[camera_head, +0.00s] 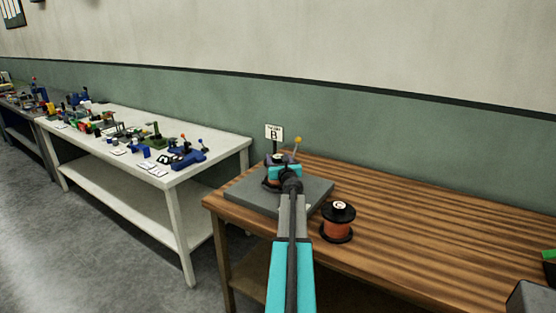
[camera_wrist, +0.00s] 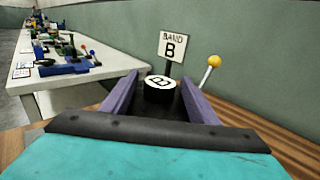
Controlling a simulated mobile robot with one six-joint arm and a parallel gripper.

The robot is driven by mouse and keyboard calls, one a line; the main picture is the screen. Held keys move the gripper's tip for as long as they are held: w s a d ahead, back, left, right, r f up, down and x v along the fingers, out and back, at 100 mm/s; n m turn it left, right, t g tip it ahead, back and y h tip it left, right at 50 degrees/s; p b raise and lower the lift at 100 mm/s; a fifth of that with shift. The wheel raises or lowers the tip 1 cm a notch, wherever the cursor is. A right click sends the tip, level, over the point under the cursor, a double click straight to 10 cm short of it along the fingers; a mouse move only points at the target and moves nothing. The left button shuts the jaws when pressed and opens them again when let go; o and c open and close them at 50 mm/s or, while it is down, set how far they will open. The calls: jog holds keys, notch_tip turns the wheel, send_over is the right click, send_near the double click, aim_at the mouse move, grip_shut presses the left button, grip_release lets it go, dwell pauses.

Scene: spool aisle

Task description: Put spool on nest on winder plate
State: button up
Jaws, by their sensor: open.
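A spool with a black top and a white disc marked B (camera_wrist: 160,84) stands between the two purple fingers of my gripper (camera_wrist: 162,78) in the wrist view. The jaws are open, with a finger on either side of it. In the head view my gripper (camera_head: 282,160) is over the grey winder plate (camera_head: 243,193) on the wooden bench. A bit of the spool's orange winding (camera_head: 268,183) shows beside my arm. The nest is hidden beneath the spool and gripper, so I cannot tell whether the spool is fully seated.
A second spool (camera_head: 337,222), black-flanged with orange winding, stands on the wooden bench (camera_head: 430,230) right of the plate. A BAND B sign (camera_wrist: 172,47) and a yellow-knobbed lever (camera_wrist: 212,63) rise behind. A cluttered white table (camera_head: 110,185) stands left. The bench's middle is clear.

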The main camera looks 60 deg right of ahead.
jog(key=shift+r, duration=0.15)
jog(key=b+v, duration=0.1)
jog(key=v, duration=1.1)
dwell(0.4)
jog(key=shift+w, duration=0.1)
dwell(0.6)
